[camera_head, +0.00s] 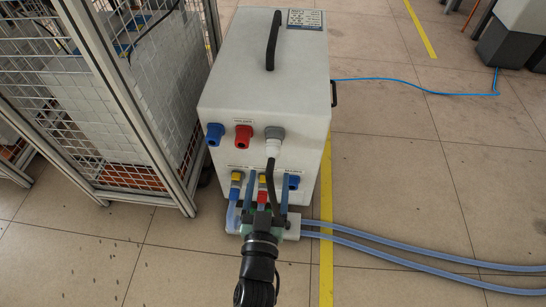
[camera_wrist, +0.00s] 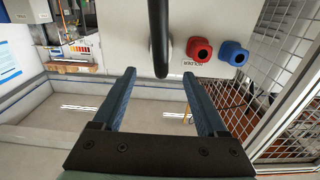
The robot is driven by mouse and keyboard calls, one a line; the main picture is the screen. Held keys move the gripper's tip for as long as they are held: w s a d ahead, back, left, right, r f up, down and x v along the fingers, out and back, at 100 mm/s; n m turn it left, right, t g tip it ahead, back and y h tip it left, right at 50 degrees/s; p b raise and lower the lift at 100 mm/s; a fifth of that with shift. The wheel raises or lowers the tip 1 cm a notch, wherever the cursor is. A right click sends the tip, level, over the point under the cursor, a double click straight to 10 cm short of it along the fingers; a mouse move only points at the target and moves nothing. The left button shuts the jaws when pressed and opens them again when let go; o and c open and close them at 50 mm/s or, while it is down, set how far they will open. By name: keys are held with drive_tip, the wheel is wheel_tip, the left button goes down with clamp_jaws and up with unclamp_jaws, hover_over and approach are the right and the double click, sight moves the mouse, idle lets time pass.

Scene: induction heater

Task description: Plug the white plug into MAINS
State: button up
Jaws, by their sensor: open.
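A white plug (camera_head: 273,145) with a black cable (camera_head: 270,176) shows in the head view on the front of the white heater box (camera_head: 222,106), at the right of the upper row. It meets a grey connector (camera_head: 275,131); whether it is fully seated I cannot tell. I cannot read a MAINS label. My gripper (camera_head: 268,177) is open in front of the box, below the plug. In the wrist view the black cable (camera_wrist: 159,38) reaches down toward the gap between the blue fingers of my gripper (camera_wrist: 158,72), which do not grip it. The white plug is not clear there.
Red (camera_head: 243,133) and blue (camera_head: 214,134) connectors sit left of the plug. A lower row of fittings is partly behind my gripper. A mesh cage (camera_head: 130,95) stands close at left. Pale blue hoses (camera_head: 390,250) run right across the floor, which is otherwise open there.

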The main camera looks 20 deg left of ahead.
sight(272, 160)
drive_tip(key=shift+s+f, duration=0.25)
drive_tip(key=shift+f, duration=0.2)
drive_tip(key=shift+b+x, duration=0.9)
drive_tip(key=shift+x, duration=3.65)
clamp_jaws()
drive_tip(key=shift+p+v, duration=0.9)
drive_tip(key=shift+v, duration=2.1)
